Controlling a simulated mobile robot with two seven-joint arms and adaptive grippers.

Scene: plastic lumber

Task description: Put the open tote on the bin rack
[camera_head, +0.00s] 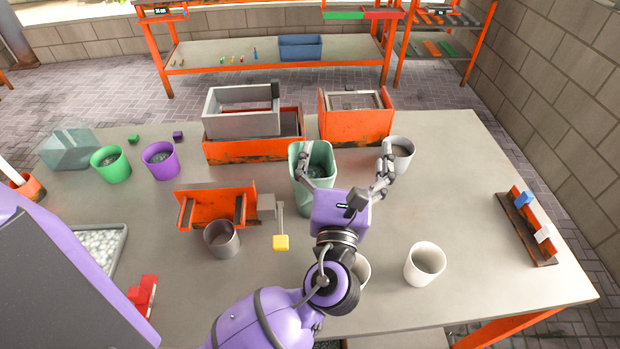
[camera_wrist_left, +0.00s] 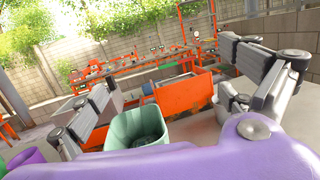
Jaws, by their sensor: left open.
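A grey open-topped box (camera_head: 240,122) sits on a low orange tray-like rack (camera_head: 225,152) at the back of the table. A second orange rack (camera_head: 355,126) with a grey frame in its top stands to its right. A pale green open container (camera_head: 318,152) stands in front of them; it also shows in the left wrist view (camera_wrist_left: 135,128). I cannot tell for sure which is the tote. My left gripper (camera_head: 345,163) is open, its fingers spread wide. One finger overlaps the green container; contact is unclear. The other finger is beside a grey cup (camera_head: 402,152). My right gripper is not in view.
A smaller orange stand (camera_head: 220,203) with a dark grey cup (camera_head: 222,240) is at centre left. Green (camera_head: 111,165) and purple cups (camera_head: 160,162) stand farther left, a white cup (camera_head: 425,265) at right. An orange holder (camera_head: 524,230) lies near the right edge. The right middle is clear.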

